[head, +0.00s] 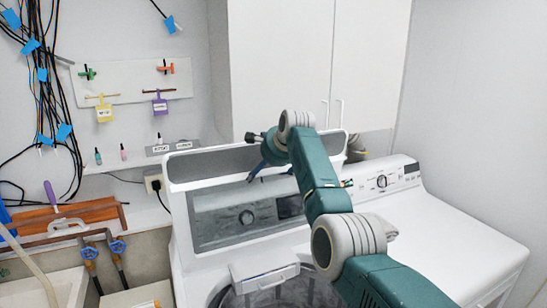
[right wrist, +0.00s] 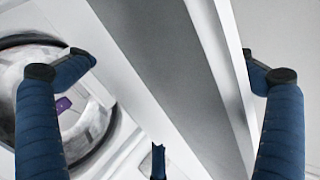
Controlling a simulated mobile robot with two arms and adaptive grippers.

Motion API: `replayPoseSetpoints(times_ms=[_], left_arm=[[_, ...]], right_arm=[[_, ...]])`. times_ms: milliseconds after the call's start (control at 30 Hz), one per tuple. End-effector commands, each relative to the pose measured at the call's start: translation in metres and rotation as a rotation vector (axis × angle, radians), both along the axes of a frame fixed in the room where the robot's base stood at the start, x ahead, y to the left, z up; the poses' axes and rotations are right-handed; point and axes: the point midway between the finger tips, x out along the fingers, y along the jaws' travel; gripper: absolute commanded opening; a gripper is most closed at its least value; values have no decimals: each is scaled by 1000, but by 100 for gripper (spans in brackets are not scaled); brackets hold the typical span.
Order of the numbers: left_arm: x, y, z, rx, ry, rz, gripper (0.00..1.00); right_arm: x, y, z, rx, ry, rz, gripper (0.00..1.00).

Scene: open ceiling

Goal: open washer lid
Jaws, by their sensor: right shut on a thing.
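The white washer (head: 185,275) stands in the middle of the head view. The round drum opening (head: 290,297) shows below, partly behind my arm. My right gripper (head: 268,155) is at the lid's upper edge and shut on it. In the right wrist view the lid (right wrist: 165,45) runs between the fingers of my right gripper (right wrist: 165,65), and the drum opening (right wrist: 30,65) lies to the left. My left gripper is not in view.
A white dryer (head: 460,240) stands close on the right. White cabinets (head: 280,60) hang behind the washer. A sink (head: 45,288), blue taps (head: 103,250) and hanging cables (head: 45,90) are at the left. Walls are close behind and to the right.

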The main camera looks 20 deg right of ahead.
Motion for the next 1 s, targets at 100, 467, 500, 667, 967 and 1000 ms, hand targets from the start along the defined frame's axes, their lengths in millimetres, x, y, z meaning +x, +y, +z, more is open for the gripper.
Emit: replayPoseSetpoints(times_ms=[100, 467, 500, 667, 967, 1000], left_arm=[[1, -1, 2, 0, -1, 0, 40], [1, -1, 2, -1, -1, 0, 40], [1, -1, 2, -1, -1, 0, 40], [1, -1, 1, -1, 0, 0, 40], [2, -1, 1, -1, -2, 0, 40], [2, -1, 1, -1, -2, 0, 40]], right_arm=[[-1, -3, 52, -10, -93, -1, 76], [-53, -8, 78, -3, -38, 3, 55], [-59, -8, 80, -2, -32, 3, 55], [-73, -9, 82, 1, -8, 3, 55], [-77, -9, 79, 3, 5, 2, 55], [-77, -8, 82, 2, -4, 3, 55]])
